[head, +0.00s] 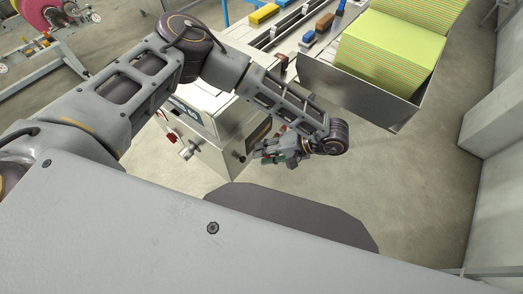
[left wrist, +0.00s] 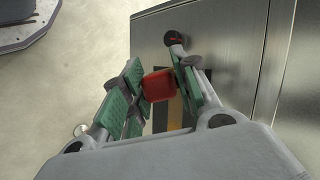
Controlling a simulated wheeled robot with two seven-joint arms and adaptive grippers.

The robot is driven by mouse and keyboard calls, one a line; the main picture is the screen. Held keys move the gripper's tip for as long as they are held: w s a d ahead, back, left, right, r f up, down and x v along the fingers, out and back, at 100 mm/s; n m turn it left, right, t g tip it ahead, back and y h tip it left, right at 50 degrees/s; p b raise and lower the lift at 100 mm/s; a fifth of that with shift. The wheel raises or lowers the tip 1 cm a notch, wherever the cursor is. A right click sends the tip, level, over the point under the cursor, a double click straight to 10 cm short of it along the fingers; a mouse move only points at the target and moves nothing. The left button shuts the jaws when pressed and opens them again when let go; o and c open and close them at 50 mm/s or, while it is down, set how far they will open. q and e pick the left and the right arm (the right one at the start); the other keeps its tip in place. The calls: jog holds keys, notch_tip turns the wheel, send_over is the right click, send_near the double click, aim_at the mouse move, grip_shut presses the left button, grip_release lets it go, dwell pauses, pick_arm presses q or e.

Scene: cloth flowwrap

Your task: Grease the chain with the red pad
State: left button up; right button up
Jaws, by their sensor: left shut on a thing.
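My left gripper (head: 278,152) is in front of the side of a metal machine cabinet (head: 222,150). In the left wrist view, my left gripper (left wrist: 157,76) has its green finger pads shut on the red pad (left wrist: 158,86). Behind the red pad is a dark opening (left wrist: 174,112) with tan strips in the metal panel (left wrist: 225,55). The fingers and the pad partly cover this opening, and I cannot make out the chain in it. I cannot tell whether the pad touches anything inside. The red pad cannot be made out in the head view. My right gripper is not in view.
A metal bin (head: 345,88) holds stacked yellow-green sheets (head: 392,48) above and right of the gripper. Yellow, blue and brown packs (head: 264,14) lie along the machine top. A black knob (left wrist: 173,38) shows beside a fingertip. Open floor (head: 415,190) lies to the right.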

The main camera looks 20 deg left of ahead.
pick_arm(q)
jog(key=d, duration=0.2)
jog(key=s+d+b, duration=0.1)
jog(key=shift+s+d, duration=0.15)
jog(key=shift+d, duration=0.2)
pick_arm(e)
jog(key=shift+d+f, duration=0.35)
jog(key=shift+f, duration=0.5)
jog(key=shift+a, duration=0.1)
pick_arm(q)
jog(key=shift+s+d+b, duration=0.25)
jog(key=shift+d+b, duration=0.05)
jog(key=shift+d, duration=0.4)
jog(key=shift+s+d+b, duration=0.25)
jog(key=shift+d+b, duration=0.05)
jog(key=shift+d, duration=0.4)
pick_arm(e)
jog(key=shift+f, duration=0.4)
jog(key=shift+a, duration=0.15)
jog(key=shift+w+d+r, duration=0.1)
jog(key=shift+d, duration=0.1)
